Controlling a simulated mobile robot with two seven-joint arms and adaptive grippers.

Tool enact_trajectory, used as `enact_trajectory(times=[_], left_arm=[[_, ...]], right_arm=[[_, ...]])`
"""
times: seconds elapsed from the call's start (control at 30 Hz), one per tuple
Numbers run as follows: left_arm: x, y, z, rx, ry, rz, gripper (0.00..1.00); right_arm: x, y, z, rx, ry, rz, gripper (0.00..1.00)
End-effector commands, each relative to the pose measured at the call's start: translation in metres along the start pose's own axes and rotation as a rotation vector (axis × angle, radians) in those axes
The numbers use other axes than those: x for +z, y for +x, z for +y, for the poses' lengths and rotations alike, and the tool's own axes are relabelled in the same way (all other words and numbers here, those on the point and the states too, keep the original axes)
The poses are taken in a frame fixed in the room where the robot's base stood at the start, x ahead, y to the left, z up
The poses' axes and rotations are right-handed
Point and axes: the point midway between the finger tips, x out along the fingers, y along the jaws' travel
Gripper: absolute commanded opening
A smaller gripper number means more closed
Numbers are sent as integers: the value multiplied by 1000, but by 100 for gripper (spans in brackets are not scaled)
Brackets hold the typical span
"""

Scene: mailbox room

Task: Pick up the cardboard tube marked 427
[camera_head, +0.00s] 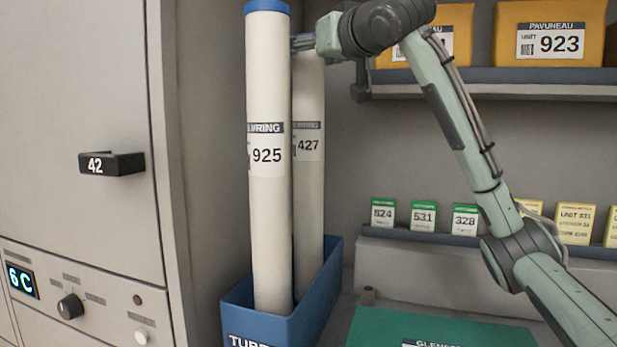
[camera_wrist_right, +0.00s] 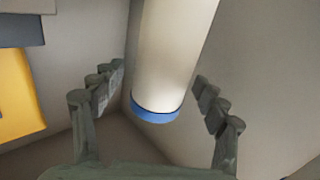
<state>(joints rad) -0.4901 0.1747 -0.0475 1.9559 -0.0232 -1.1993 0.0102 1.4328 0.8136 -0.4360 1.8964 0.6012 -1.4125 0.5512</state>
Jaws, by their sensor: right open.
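The cardboard tube marked 427 (camera_head: 309,185) is white and stands upright in a blue bin (camera_head: 236,312), partly hidden behind the taller-looking tube marked 925 (camera_head: 267,200). My right gripper (camera_head: 303,42) comes in from the right at the upper end of tube 427, covering its top. In the right wrist view a white tube with a blue end (camera_wrist_right: 170,60) lies between the open fingers, with gaps on both sides; its number does not show there. My left gripper is not in view.
Tube 925 stands close in front of tube 427. A grey cabinet with handle 42 (camera_head: 112,163) is on the left. Shelves at right hold a yellow box marked 923 (camera_head: 550,40) and small cartons (camera_head: 424,215). A green surface (camera_head: 440,330) lies right of the bin.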

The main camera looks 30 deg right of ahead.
Motion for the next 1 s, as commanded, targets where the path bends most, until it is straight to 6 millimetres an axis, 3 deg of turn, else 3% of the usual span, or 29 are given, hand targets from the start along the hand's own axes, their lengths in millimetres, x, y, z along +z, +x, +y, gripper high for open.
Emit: enact_trajectory(times=[0.3, 0.87, 1.0], left_arm=[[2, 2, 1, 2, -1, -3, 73], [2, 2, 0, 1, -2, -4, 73], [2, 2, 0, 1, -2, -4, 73]], right_arm=[[0, 6, 0, -1, 0, 1, 72], [0, 6, 0, -1, 0, 1, 3], [-1, 6, 0, -1, 0, 3, 0]])
